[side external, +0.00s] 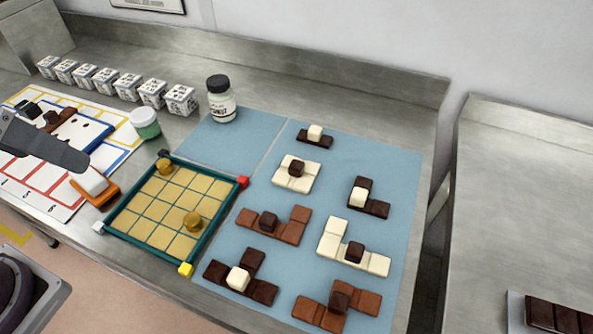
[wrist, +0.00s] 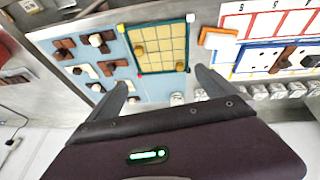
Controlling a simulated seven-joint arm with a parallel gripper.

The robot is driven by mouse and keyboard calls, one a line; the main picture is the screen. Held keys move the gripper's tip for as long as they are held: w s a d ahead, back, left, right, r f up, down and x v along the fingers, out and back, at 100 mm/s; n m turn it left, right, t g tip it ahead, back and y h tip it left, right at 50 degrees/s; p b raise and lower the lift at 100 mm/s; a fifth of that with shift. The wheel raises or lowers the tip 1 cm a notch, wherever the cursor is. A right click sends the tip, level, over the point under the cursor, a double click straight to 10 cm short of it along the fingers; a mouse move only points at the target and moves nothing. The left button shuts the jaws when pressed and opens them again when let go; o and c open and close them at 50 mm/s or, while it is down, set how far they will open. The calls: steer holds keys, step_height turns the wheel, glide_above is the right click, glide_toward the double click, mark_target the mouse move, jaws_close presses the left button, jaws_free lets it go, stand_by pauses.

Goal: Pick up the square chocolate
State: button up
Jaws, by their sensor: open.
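The square chocolate (side external: 291,184) is a flat white two-by-two piece with a dark cube on top. It lies on the blue mat in the side external view, right of the gridded board. In the wrist view it is too small and too near a finger to make out surely. My gripper (wrist: 162,82) is open, its two fingers spread with nothing between them. In the side external view, a grey part of it shows at the left edge, over the printed sheet and well away from the square chocolate.
Several other chocolates lie near the square on the blue mat (side external: 395,150), including a brown one (side external: 290,229) and a white L-shaped one (side external: 375,262). The gridded board (side external: 150,222) holds two gold pieces. A black-lidded jar (side external: 221,103) stands behind. Several printed cubes line the back left.

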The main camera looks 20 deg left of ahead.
steer(key=w+d+f+n+g+h, duration=0.2)
steer(key=w+d+n+g+h, duration=0.1)
steer(key=w+d, duration=0.35)
steer(key=n+g+h, duration=0.2)
steer(key=n+h, duration=0.5)
steer(key=n, duration=0.3)
glide_toward(297, 164)
steer(key=s+d+r, duration=0.1)
steer(key=s+r, duration=0.2)
steer(key=s, duration=0.2)
steer(key=w+f+n, duration=0.1)
steer(key=f, duration=0.1)
steer(key=w+f+n, duration=0.1)
steer(key=f, duration=0.1)
steer(key=w+d+f+n+h, duration=0.1)
steer(key=w+f+n, duration=0.1)
steer(key=shift+f+t, duration=0.2)
steer(key=shift+t, duration=0.1)
steer(key=x, duration=0.7)
steer(key=shift+w+r, duration=0.15)
steer(key=shift+w, duration=0.2)
steer(key=c, duration=1.5)
